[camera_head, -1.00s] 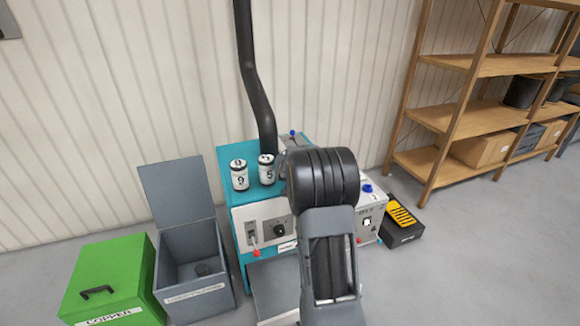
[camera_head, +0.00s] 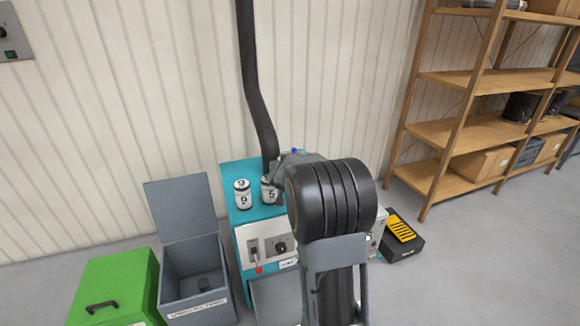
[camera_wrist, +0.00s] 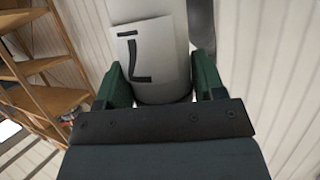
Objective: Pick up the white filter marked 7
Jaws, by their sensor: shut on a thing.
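A white cylindrical filter (camera_wrist: 160,50) fills the upper middle of the wrist view. Its label carries a dark mark that reads as an upside-down 7. My gripper (camera_wrist: 162,82) has its green fingers closed on both sides of this filter. In the head view my arm hides the held filter and most of the gripper. Two other white filters stand upright on the teal machine (camera_head: 230,172): one marked 9 (camera_head: 243,196) and one marked 5 (camera_head: 269,191). The filter marked 5 is close to the left of my wrist.
A black hose (camera_head: 257,90) rises behind the filters. A grey open-lidded bin (camera_head: 190,265) and a green copper box (camera_head: 110,285) stand left of the machine. A black and yellow case (camera_head: 402,240) and wooden shelves (camera_head: 470,130) are at the right.

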